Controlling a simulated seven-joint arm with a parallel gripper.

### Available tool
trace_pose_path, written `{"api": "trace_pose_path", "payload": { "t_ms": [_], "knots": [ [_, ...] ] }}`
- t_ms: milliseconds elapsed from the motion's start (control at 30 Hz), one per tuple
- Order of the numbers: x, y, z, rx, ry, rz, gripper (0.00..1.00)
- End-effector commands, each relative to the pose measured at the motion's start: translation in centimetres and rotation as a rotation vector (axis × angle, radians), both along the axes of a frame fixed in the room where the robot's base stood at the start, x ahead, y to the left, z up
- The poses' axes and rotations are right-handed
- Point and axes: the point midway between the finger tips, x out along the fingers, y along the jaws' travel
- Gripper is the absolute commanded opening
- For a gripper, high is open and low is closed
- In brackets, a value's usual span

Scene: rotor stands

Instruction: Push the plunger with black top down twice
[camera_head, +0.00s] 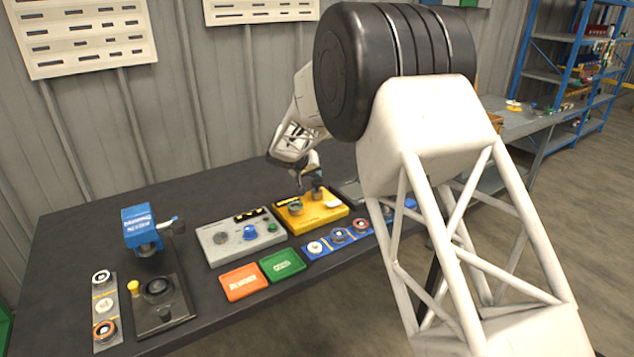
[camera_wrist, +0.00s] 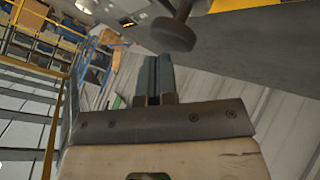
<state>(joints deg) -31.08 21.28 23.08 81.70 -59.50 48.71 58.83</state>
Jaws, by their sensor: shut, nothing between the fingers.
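A yellow box (camera_head: 322,217) stands on the dark table and carries several round parts. A dark knob (camera_head: 317,192), which seems to be the plunger with the black top, stands at its back edge. In the wrist view the dark round knob (camera_wrist: 174,34) shows on a short stem in front of the fingers. My gripper (camera_head: 315,178) is just above the knob in the head view, and its tip is small and partly hard to make out. In the wrist view the two fingers are together, with nothing between them, and appear apart from the knob.
A grey box (camera_head: 216,245) with blue and green knobs stands left of the yellow box. Orange (camera_head: 243,293) and green (camera_head: 268,272) trays lie in front. A blue strip (camera_head: 321,250) bears round parts. A stand with a blue block (camera_head: 139,215) is at left. My arm hides the right side.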

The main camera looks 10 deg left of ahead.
Motion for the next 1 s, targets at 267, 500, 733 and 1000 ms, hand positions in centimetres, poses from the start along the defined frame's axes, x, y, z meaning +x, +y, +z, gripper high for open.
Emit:
{"api": "trace_pose_path", "payload": {
  "t_ms": [267,500,733,1000],
  "knots": [
    [0.0,0.0,-0.22,0.0,0.0,0.0,0.0],
    [0.01,0.0,-0.41,0.0,0.0,0.0,0.0],
    [0.01,0.0,-0.61,0.0,0.0,0.0,0.0],
    [0.01,0.0,-0.84,0.0,0.0,0.0,0.0]
  ]
}}
